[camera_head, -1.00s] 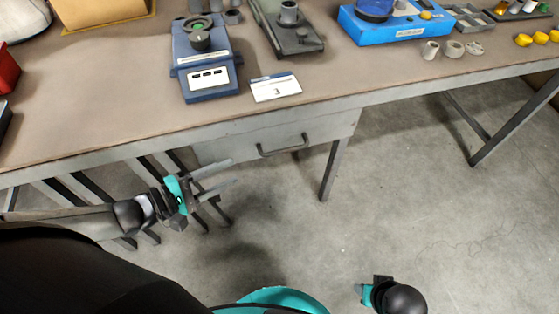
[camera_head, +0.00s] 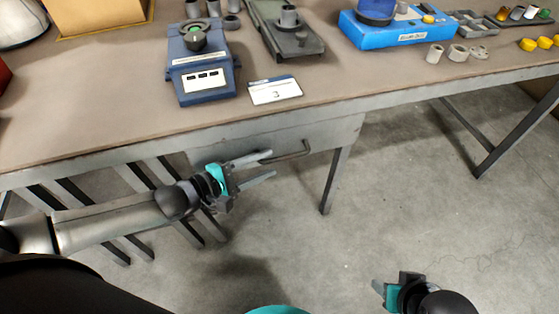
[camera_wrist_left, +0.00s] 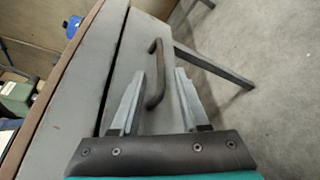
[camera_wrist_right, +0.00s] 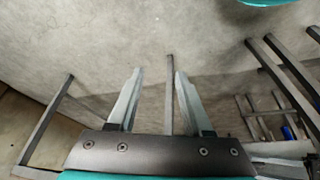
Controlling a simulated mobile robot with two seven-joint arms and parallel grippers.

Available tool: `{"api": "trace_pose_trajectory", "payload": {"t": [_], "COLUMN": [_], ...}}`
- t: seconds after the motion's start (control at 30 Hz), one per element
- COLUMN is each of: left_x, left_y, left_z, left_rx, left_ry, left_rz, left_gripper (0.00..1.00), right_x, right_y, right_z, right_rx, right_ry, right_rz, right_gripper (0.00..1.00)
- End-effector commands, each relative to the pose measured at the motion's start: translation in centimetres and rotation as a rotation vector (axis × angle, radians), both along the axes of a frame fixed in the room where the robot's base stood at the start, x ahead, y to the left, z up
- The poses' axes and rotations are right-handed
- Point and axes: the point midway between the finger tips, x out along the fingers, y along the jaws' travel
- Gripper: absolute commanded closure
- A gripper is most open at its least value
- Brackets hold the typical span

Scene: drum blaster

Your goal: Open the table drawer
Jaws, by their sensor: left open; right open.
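The table drawer (camera_head: 335,133) is a grey front under the tabletop and looks closed. It also shows in the left wrist view (camera_wrist_left: 124,66). Its dark bar handle (camera_head: 296,153) is partly hidden behind my left gripper in the head view. My left gripper (camera_head: 272,165) is open, with its fingers pointing at the handle. In the left wrist view the handle (camera_wrist_left: 156,72) lies between and just ahead of the two fingertips (camera_wrist_left: 159,72); I cannot tell whether they touch. My right gripper (camera_head: 378,289) is low over the floor, and its fingers are open and empty in the right wrist view (camera_wrist_right: 158,75).
The tabletop (camera_head: 100,110) carries a blue device (camera_head: 205,85), a card marked 3 (camera_head: 275,90), a blue box (camera_head: 395,30) and small parts. The floor (camera_head: 420,190) in front is clear.

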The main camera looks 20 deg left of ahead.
Motion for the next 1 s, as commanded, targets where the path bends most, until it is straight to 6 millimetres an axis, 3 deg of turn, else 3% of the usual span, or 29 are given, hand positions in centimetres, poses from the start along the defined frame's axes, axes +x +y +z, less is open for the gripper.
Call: {"api": "trace_pose_trajectory", "payload": {"t": [0.2, 0.4, 0.77, 1.0], "left_x": [1.9, 3.4, 3.8, 3.8], "left_y": [-1.4, -2.5, -2.8, -2.8], "left_z": [-0.7, -1.1, -1.1, -1.1], "left_rx": [-0.001, -0.001, 0.0, 0.0], "left_ry": [-0.001, -0.001, 0.001, 0.001], "left_rz": [0.0, 0.0, -0.001, -0.001], "left_gripper": [0.55, 0.55, 0.55, 0.79], "right_x": [-0.1, 0.8, 1.2, 1.2], "right_y": [0.0, 1.0, 1.3, 1.3], "right_z": [2.1, 2.6, 2.9, 2.9], "right_rx": [0.004, 0.036, 0.046, 0.045], "right_ry": [-0.034, -0.121, -0.149, -0.149], "right_rz": [-0.001, 0.019, 0.024, 0.023], "right_gripper": [0.5, 0.5, 0.5, 0.5]}}
